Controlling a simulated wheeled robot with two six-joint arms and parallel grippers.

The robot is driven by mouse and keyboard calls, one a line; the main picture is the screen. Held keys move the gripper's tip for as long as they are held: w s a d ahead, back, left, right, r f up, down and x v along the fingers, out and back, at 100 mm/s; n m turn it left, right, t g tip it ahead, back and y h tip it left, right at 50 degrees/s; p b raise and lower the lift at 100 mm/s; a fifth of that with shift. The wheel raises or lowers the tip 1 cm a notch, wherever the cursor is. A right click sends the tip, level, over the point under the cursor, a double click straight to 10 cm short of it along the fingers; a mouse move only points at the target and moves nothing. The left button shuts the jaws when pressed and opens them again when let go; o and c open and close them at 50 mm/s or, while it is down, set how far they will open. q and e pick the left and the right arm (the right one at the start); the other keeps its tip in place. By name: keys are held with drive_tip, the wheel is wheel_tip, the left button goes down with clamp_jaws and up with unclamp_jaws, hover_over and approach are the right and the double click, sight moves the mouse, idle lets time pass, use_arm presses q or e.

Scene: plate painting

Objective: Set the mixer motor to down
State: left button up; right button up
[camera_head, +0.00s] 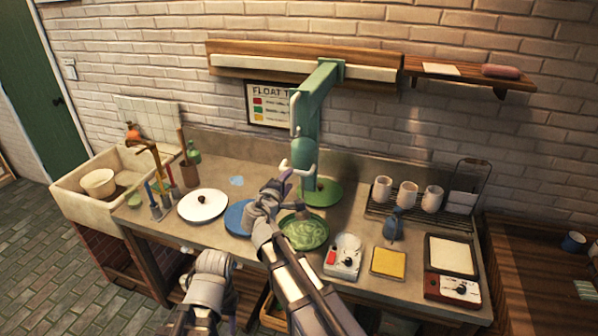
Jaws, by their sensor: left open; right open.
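The mixer is a teal arm (316,100) reaching out from a wall rail. Its rounded motor head (303,152) hangs over the worktop, with pale handle-like parts on its side and below. My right gripper (286,192) is open just below and left of the motor head, in front of the mixer's lower end. It partly hides that end, and I cannot tell whether it touches.
A sink (80,205) is at left.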

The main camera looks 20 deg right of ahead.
sight(295, 173)
drive_tip(key=b+x, duration=0.1)
drive_tip(key=x, duration=0.6)
drive_tip(key=shift+w+d+f, duration=0.15)
drive_tip(key=shift+w+d, duration=0.05)
drive_tip(key=shift+w, duration=0.05)
clamp_jaws()
idle(1.1)
